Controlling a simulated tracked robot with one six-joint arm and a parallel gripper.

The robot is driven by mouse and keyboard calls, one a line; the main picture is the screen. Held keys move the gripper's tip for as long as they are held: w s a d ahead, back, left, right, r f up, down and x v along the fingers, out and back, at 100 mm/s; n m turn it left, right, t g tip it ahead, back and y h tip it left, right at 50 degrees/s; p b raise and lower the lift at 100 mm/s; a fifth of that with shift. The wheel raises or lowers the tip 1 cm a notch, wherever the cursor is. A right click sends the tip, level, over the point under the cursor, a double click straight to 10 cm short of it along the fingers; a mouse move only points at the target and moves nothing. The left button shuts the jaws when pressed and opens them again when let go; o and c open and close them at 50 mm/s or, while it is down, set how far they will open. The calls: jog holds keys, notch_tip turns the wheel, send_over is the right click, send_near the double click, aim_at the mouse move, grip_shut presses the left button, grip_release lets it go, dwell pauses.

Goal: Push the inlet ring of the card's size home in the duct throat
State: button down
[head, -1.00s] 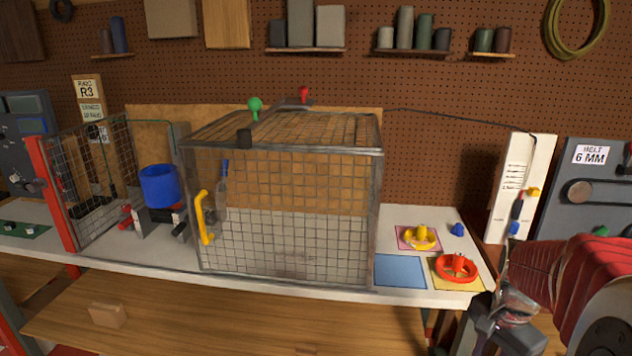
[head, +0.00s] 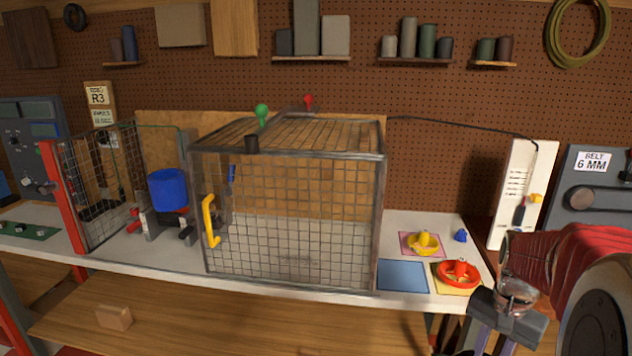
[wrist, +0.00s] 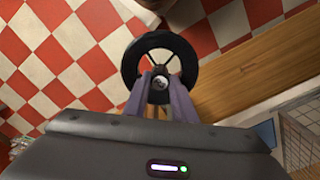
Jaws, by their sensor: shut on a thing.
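My gripper (wrist: 160,84) is shut on the hub of a black spoked ring (wrist: 158,39) in the wrist view, with the floor behind it. In the head view my gripper (head: 490,338) points down at the lower right; its tips and the ring are cut off by the frame edge. A blue cylinder (head: 168,190), seemingly the duct, stands on a dark mount left of the cage; its throat is not visible. A card (head: 97,95) on the left reads R3. A yellow ring (head: 423,244) lies on a pink pad and a red ring (head: 458,273) on a yellow pad.
A wire cage (head: 290,215) with a yellow handle (head: 209,222) fills the bench middle. A red post (head: 62,197) with a mesh panel stands left of the blue cylinder. The blue pad (head: 403,276) is empty. A small blue part (head: 460,235) lies behind the rings.

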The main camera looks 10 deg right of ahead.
jog(key=w+a+f+n, duration=0.2)
jog(key=w+a+n, duration=0.2)
jog(key=w, duration=0.3)
jog(key=w+a+f+n, duration=0.3)
jog(key=w+a, duration=0.2)
jog(key=w, duration=0.1)
jog(key=w+a+f+n, duration=0.2)
jog(key=a+f, duration=0.1)
jog(key=a, duration=0.4)
jog(key=w+a+f+n, duration=0.2)
jog(key=a+f, duration=0.1)
jog(key=a, duration=0.5)
jog(key=shift+w+a+f, duration=0.25)
jog(key=shift+a+f, duration=0.05)
jog(key=shift+f, duration=0.05)
jog(key=shift+d, duration=0.1)
